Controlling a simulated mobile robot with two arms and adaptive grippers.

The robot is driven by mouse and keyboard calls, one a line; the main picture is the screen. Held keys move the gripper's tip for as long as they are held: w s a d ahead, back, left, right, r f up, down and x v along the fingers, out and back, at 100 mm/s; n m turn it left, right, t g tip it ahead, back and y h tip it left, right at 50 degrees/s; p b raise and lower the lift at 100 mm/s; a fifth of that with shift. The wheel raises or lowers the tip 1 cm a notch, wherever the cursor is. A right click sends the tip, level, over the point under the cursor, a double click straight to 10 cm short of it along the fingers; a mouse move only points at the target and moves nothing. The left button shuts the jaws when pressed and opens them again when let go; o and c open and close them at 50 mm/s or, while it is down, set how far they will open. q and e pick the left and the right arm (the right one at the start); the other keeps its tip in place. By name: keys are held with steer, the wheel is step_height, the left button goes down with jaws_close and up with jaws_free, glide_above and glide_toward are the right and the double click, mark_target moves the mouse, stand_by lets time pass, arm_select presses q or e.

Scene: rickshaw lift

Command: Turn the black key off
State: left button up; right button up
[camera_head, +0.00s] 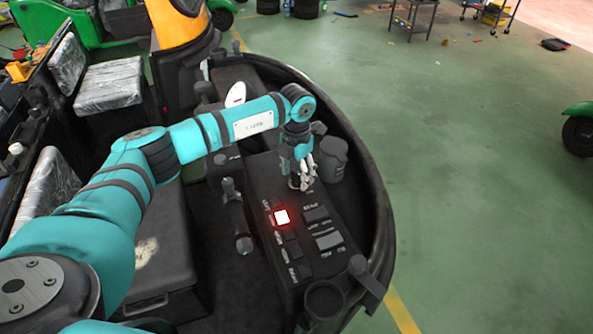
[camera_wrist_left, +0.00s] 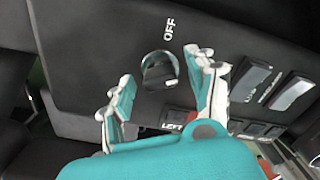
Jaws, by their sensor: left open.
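The black key (camera_wrist_left: 158,72) sits in a round metal ring on the dark control panel (camera_wrist_left: 95,45), with a white OFF label (camera_wrist_left: 170,29) beside it in the left wrist view. My left gripper (camera_head: 301,183) is over the far end of the panel in the head view and hides the key there. Its two fingers are spread open, one to each side of the key in the wrist view. Whether a finger touches the key I cannot tell. My right gripper is in neither view.
A dark cup (camera_head: 331,158) stands right beside the gripper. A lever (camera_head: 236,215) rises left of the panel. The curved black rim (camera_head: 377,205) bounds the right side, with open green floor beyond.

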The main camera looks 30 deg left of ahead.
arm_select(q)
steer(key=shift+c, duration=0.3)
steer(key=c, duration=1.1)
steer(key=shift+n, duration=0.3)
steer(key=shift+n+b, duration=0.6)
steer(key=shift+n, duration=0.4)
steer(key=n+b, duration=0.1)
steer(key=n, duration=0.2)
steer(key=shift+n, duration=0.3)
steer(key=n+b, duration=0.1)
steer(key=n, duration=0.2)
steer(key=shift+r+n, duration=0.1)
steer(key=shift+n, duration=1.2)
